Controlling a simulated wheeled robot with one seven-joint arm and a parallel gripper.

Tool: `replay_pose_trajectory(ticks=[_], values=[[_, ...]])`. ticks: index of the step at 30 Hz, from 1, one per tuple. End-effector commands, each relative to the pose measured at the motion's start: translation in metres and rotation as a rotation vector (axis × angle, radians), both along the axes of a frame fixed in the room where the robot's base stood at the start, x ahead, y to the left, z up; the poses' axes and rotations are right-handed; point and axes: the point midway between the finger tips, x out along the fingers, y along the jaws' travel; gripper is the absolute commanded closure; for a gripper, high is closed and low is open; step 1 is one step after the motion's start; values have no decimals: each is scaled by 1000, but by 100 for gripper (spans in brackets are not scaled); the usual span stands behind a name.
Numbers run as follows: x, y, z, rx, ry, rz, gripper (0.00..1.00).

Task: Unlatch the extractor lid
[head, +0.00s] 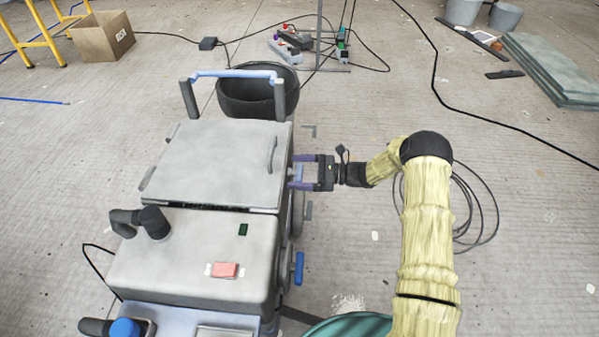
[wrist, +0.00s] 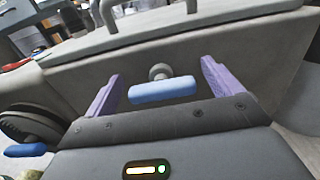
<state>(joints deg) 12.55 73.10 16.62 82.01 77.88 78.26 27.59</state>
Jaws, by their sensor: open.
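The extractor (head: 190,255) is a grey machine standing at the left of the head view. Its flat lid (head: 215,165) lies closed on top, with a curved handle (head: 271,155) near the right edge. In the wrist view a light-blue latch handle (wrist: 162,89) on a round pivot sticks out of the grey side wall just below the lid rim. My gripper (head: 302,172) is at the lid's right side. Its purple fingers are open, one on each side of the latch handle, with gaps showing. The latch is hidden in the head view.
A blue-handled valve (head: 298,268) sits lower on the extractor's right side. A black tub (head: 258,92) stands behind it. A cardboard box (head: 103,37) and small devices with cables (head: 300,45) lie farther back. The floor right of my arm holds a coiled cable.

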Motion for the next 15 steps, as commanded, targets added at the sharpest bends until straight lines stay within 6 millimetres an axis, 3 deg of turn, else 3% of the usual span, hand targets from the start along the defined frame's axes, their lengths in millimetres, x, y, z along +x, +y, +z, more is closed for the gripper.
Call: replay_pose_trajectory(ticks=[1, 8, 15], values=[[0, 0, 0, 0, 0, 0, 11], [0, 0, 0, 0, 0, 0, 54], [0, -1, 0, 0, -9, -1, 54]])
